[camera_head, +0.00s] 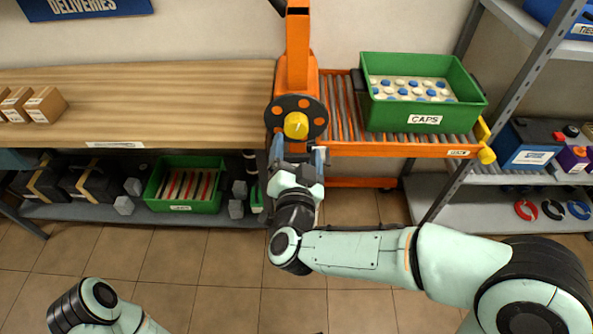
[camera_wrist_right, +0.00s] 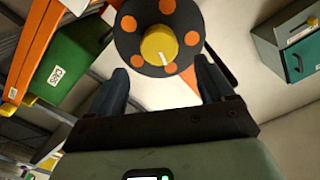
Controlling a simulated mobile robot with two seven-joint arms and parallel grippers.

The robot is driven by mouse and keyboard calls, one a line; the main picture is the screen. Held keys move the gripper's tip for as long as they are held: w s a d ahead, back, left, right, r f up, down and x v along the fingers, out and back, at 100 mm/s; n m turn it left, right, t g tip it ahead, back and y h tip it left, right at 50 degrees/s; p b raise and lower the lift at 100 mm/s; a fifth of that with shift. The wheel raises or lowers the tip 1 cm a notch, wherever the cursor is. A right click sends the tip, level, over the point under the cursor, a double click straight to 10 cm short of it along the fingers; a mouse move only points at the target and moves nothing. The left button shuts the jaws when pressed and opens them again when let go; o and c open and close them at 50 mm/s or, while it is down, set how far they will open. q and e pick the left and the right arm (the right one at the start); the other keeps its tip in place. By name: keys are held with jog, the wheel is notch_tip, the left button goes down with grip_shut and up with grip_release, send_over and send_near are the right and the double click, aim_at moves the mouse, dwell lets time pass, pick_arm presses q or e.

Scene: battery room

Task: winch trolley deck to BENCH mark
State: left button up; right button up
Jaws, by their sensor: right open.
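The orange winch trolley (camera_head: 298,45) stands at the right end of the wooden bench (camera_head: 180,85). The deck looks roughly level with the bench top; a BENCH mark cannot be made out. The winch wheel (camera_head: 275,118) is a black disc with orange spots and a yellow knob (camera_head: 296,125). My right gripper (camera_head: 297,154) is open just in front of the wheel. In the right wrist view the knob (camera_wrist_right: 159,46) lies beyond and between the open fingers (camera_wrist_right: 162,70). My left gripper is out of view.
A yellow end knob (camera_head: 486,155) and a small label (camera_head: 461,152) are at the deck's right end. A metal shelf (camera_head: 430,200) with batteries stands right. Cartons (camera_head: 45,104) sit on the bench. A green bin (camera_head: 185,208) is below. The floor in front is clear.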

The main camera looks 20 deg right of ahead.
jog(key=v, duration=0.6)
dwell(1.1)
notch_tip(320, 180, down, 27)
jog(key=w+n+g+y+p, duration=0.1)
jog(key=n+g+y+p, duration=0.4)
jog(key=g, duration=0.2)
jog(key=s+d+f+g+y+p, duration=0.1)
jog(key=s+f+g+p, duration=0.1)
jog(key=s+f+g, duration=0.3)
jog(key=s+d+f+g+y+p, duration=0.1)
jog(key=s+f+g+y+p, duration=0.1)
jog(key=s+f+g, duration=0.4)
jog(key=s+f, duration=0.5)
jog(key=s, duration=0.8)
jog(key=shift+y, duration=0.3)
jog(key=shift+s+d, duration=0.1)
jog(key=shift+d, duration=0.05)
